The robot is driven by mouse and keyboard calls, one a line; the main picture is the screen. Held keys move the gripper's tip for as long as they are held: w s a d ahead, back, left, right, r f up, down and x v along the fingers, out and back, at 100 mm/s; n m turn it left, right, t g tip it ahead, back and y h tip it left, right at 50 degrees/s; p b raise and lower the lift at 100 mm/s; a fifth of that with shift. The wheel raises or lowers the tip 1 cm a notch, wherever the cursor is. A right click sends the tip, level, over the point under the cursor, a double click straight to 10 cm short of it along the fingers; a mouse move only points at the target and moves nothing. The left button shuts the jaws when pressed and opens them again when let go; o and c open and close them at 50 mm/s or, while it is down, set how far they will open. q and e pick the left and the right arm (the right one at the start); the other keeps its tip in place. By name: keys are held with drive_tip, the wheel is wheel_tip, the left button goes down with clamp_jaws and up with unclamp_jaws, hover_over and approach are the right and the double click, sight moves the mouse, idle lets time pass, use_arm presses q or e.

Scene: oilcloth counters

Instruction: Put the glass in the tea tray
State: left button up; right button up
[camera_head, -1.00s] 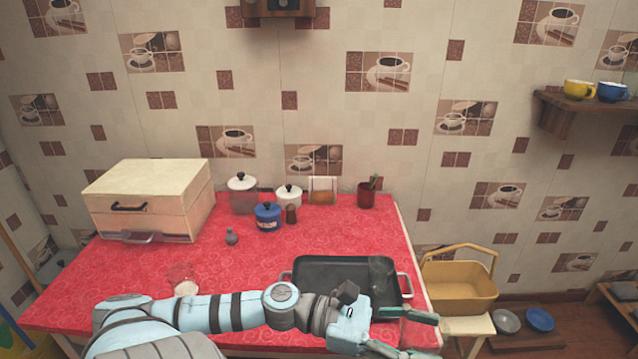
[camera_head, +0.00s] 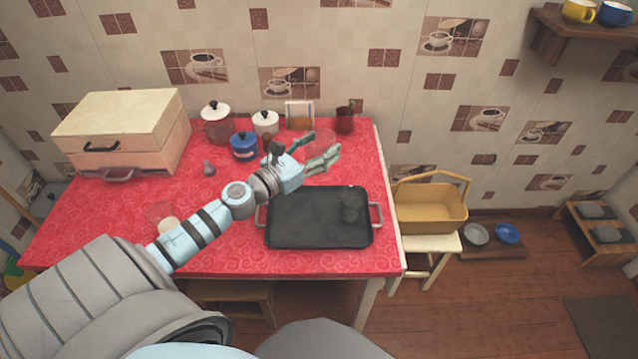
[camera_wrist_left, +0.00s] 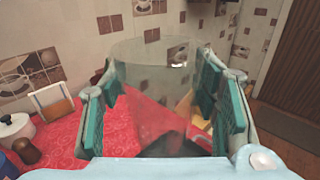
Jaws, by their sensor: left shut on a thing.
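A clear glass (camera_wrist_left: 155,75) fills the space between the teal fingers of my left gripper (camera_wrist_left: 160,100) in the left wrist view; the gripper is shut on it. In the head view my left gripper (camera_head: 318,150) is above the table, just behind the far edge of the tea tray. The held glass is hard to make out there. The dark tea tray (camera_head: 300,225) lies on the red table with a handle at each end. Another see-through glass (camera_head: 350,205) stands in its right part. My right gripper is out of view.
A further clear vessel (camera_head: 163,222) is on the table beside my left forearm. A blue pot (camera_head: 244,146), white-lidded jars (camera_head: 217,128) and a dark red cup (camera_head: 345,121) stand behind. A wooden box (camera_head: 125,135) is at the left. A yellow basket (camera_head: 430,207) stands right of the table.

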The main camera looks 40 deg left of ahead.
use_arm(q)
wheel_tip(320, 180, down, 20)
drive_tip(key=b, duration=1.9)
drive_tip(key=shift+f, duration=0.2)
drive_tip(key=shift+r, duration=0.2)
drive_tip(key=shift+f, duration=0.15)
drive_tip(key=o, duration=1.3)
